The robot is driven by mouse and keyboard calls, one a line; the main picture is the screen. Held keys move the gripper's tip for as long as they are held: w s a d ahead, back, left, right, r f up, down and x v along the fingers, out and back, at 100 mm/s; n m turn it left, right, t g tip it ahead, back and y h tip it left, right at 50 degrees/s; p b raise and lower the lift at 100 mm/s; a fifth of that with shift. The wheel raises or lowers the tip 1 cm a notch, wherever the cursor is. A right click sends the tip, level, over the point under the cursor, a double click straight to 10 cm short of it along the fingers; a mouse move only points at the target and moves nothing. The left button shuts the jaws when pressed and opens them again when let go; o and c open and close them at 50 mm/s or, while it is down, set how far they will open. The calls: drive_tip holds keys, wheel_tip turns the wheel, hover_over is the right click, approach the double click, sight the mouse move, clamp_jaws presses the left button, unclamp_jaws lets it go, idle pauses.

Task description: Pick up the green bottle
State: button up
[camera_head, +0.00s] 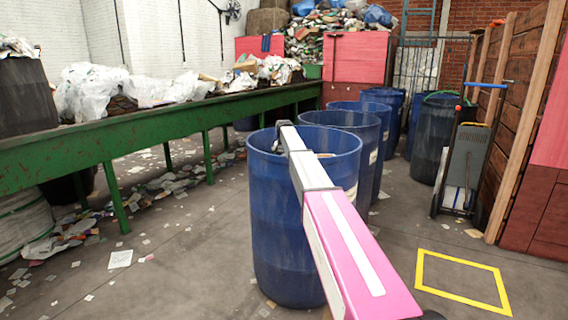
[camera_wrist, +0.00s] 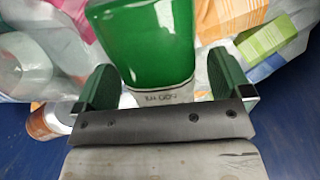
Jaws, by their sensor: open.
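The green bottle (camera_wrist: 150,40) shows at the top centre of the wrist view, with its pale, lettered end towards me. My gripper (camera_wrist: 163,80) is open, with one green-padded finger to the left of the bottle's near end and one to the right. I see gaps between the bottle and both fingers. The bottle lies among mixed waste. In the head view my pink and white arm reaches over the nearest blue barrel (camera_head: 285,230); the bottle and my gripper cannot be made out there.
Around the bottle lie a green carton (camera_wrist: 266,36), a can (camera_wrist: 45,122) and clear plastic (camera_wrist: 40,60). Blue surfaces edge the wrist view's lower corners. A green conveyor (camera_head: 130,138) with waste stands left. More blue barrels stand behind; a hand truck (camera_head: 465,160) stands right.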

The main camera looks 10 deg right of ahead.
drive_tip(key=c, duration=1)
wheel_tip(320, 180, up, 10)
drive_tip(key=shift+r, duration=0.1)
drive_tip(key=shift+r, duration=1.95)
drive_tip(key=shift+r, duration=0.1)
drive_tip(key=shift+r, duration=1.9)
drive_tip(key=shift+r, duration=0.1)
drive_tip(key=shift+r, duration=1.9)
